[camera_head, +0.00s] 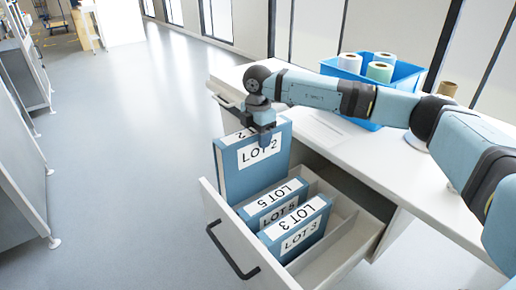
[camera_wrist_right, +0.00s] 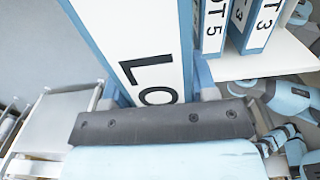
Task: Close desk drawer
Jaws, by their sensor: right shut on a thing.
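The desk drawer (camera_head: 345,261) is pulled out from the white desk (camera_head: 400,160), and its dark handle (camera_head: 232,252) is on the front at the left. My right gripper (camera_head: 262,130) is shut on the blue LOT 2 binder (camera_head: 236,178), which stands upright at the drawer's far end. In the right wrist view the LOT 2 label (camera_wrist_right: 150,50) fills the space ahead of the gripper (camera_wrist_right: 165,100). The LOT 5 binder (camera_head: 272,204) and LOT 3 binder (camera_head: 297,228) stand in the drawer beside it. Whether LOT 2 touches the drawer floor is hidden. My left gripper is not in view.
A blue bin (camera_head: 402,76) with several rolls stands on the desk's back part. A sheet of paper (camera_head: 322,128) lies on the desktop under my right arm. Another closed drawer handle (camera_head: 226,102) shows on the desk front. The grey floor (camera_head: 110,180) left of the drawer is clear.

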